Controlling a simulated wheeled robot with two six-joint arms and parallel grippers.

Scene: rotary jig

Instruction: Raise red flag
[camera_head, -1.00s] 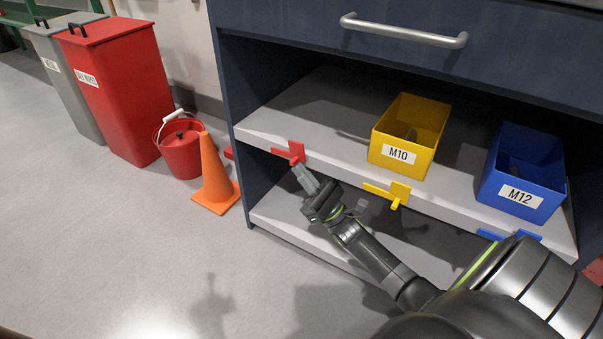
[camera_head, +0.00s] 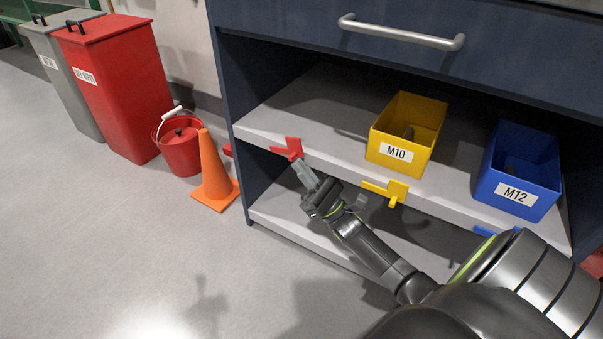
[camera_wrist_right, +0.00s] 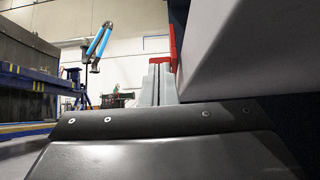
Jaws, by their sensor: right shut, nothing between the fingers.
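The red flag (camera_head: 293,148) is on the front edge of the upper shelf at its left end, with a short arm pointing left. My right gripper (camera_head: 301,168) is shut and empty, its fingertips just below the red flag. In the head view the tips look close to or touching the flag's underside; I cannot tell which. In the right wrist view, the shut fingers (camera_wrist_right: 158,75) point up beside the shelf edge, and part of the red flag (camera_wrist_right: 173,48) shows behind the tips. My left gripper is not in view.
A yellow flag (camera_head: 397,191) and a partly hidden blue flag (camera_head: 486,231) sit farther right on the shelf edge (camera_head: 340,167). Yellow bin M10 (camera_head: 391,152) and blue bin M12 (camera_head: 515,194) stand above. An orange cone (camera_head: 212,172) and red bucket (camera_head: 180,152) are on the floor left.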

